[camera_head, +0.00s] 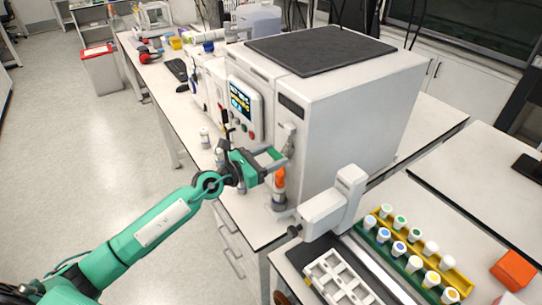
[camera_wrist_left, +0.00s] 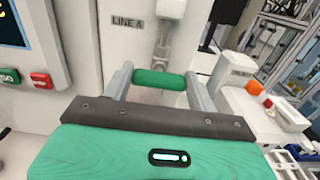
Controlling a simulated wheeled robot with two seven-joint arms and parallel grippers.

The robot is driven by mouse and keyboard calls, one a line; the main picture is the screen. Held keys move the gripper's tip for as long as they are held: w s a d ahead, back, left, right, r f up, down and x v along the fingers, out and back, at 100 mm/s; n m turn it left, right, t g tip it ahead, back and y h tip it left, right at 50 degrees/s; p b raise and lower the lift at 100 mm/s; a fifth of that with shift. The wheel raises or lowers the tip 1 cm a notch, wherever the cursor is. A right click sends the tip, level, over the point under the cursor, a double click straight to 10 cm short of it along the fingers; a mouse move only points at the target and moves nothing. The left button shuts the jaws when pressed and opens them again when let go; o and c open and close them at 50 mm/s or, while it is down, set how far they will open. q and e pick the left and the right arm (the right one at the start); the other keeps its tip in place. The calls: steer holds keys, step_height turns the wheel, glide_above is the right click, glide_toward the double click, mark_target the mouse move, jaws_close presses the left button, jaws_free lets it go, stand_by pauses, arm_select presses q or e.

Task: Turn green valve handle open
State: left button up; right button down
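The green valve handle (camera_wrist_left: 160,79) is a short green bar lying crosswise in the left wrist view, below a pale fitting (camera_wrist_left: 169,10) on the white reactor front. My left gripper (camera_wrist_left: 160,82) has one finger at each end of the bar, and both fingers appear to touch it. In the head view my left gripper (camera_head: 276,153) is at the near corner of the white reactor cabinet (camera_head: 345,125). The handle's stem shows only partly, and its turn angle is hard to read. My right gripper is not in view.
An orange-topped fitting (camera_head: 280,180) stands just below the gripper. A white device (camera_head: 335,205) and a rack of capped vials (camera_head: 415,255) are to the right. Small bottles (camera_head: 205,138) stand left of the gripper.

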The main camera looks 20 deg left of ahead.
arm_select(q)
steer(key=shift+c, duration=0.7)
steer(key=n+p, duration=0.3)
steer(key=shift+a+r+n, duration=0.1)
steer(key=shift+r+n, duration=0.05)
steer(key=shift+n, duration=0.15)
steer(key=n+p, duration=0.4)
steer(key=n, duration=0.2)
steer(key=shift+w+a, duration=0.1)
steer(key=n, duration=0.1)
steer(key=n+p, duration=0.1)
steer(key=n, duration=0.1)
steer(key=shift+f+n, duration=0.25)
steer(key=shift+n, duration=0.15)
steer(key=shift+f+n+p, duration=0.2)
steer(key=shift+n+p, duration=0.25)
steer(key=shift+n, duration=1.85)
steer(key=o, duration=1)
